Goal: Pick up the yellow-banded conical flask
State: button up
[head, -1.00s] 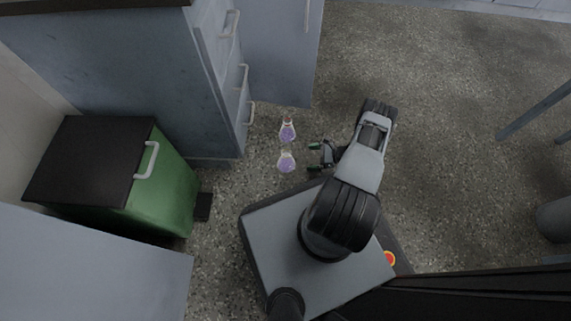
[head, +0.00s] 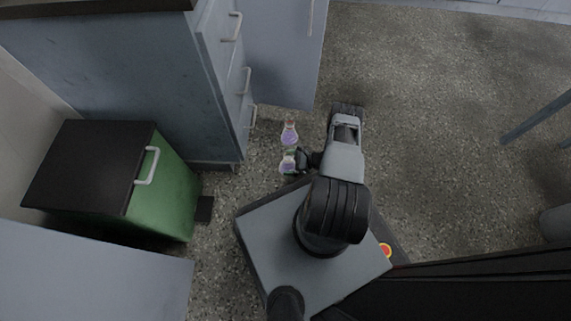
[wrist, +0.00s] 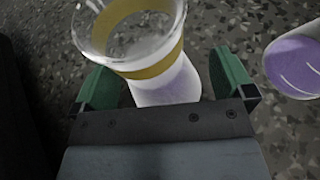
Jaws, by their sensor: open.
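The yellow-banded conical flask (wrist: 158,72) stands between my open jaws in the wrist view. It is clear glass with a wide rim, a yellow band below the rim and a pale purple lower part. My gripper (wrist: 166,80) has one green finger on each side of it, with a visible gap on the right; contact on the left is unclear. In the head view this flask (head: 287,165) is the nearer of two on the floor, with my gripper (head: 293,160) at it, partly covering it.
A second flask with purple contents (head: 290,134) stands just beyond, close to the gripper's side; it shows at the right edge of the wrist view (wrist: 296,62). Grey drawers (head: 225,85) and a green bin-like cabinet (head: 165,195) stand left. Floor to the right is open.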

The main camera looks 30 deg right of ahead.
jog(key=shift+w+a+f, duration=0.1)
jog(key=shift+w+a, duration=0.05)
jog(key=c, duration=1)
jog(key=shift+r, duration=0.25)
